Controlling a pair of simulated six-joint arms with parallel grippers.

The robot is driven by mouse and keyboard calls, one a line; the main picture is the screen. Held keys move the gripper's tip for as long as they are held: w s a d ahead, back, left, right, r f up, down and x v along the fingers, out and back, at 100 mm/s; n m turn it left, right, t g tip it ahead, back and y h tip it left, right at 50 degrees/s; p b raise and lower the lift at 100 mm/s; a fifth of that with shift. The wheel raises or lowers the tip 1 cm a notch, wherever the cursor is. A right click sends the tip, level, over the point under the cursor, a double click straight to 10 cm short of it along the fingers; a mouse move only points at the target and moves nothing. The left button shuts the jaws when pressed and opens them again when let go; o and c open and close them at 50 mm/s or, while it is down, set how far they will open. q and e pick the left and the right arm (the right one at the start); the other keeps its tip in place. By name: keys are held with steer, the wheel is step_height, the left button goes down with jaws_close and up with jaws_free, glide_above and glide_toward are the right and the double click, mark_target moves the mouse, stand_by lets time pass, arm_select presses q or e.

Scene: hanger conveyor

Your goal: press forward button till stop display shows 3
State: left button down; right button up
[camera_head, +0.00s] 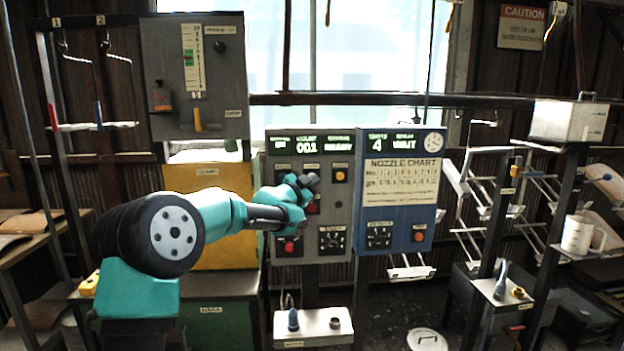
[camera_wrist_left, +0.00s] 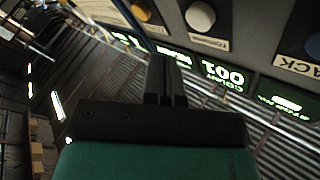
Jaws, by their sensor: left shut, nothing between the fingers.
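The grey control panel (camera_head: 338,247) stands in the middle, with a green-lit display strip (camera_head: 312,145) reading 001 at its centre. The smaller text on this strip is too blurred to read. My left gripper (camera_head: 308,183) is shut and empty in front of the panel's upper button row, hiding part of it. In the left wrist view its fingers (camera_wrist_left: 166,78) point at the panel, below a white button (camera_wrist_left: 200,16). A dark blue button (camera_wrist_left: 313,45) sits to the right, over a label ending in "ACK". I cannot tell whether the fingertips touch anything. My right gripper is out of view.
A yellow button (camera_head: 340,176) and a red button (camera_head: 290,246) are on the panel. A blue panel (camera_head: 398,215) on the right shows 4 and a nozzle chart. A white box (camera_head: 313,326) stands below. A yellow cabinet (camera_head: 205,178) is behind my left arm.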

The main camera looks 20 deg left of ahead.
arm_select(q)
steer(key=shift+w+a, duration=0.25)
steer(key=shift+w, duration=0.3)
steer(key=shift+w+a, duration=0.25)
steer(key=shift+w, duration=0.3)
steer(key=shift+w, duration=0.1)
stand_by(1.2)
steer(key=shift+w+a, duration=0.2)
steer(key=shift+w, duration=0.05)
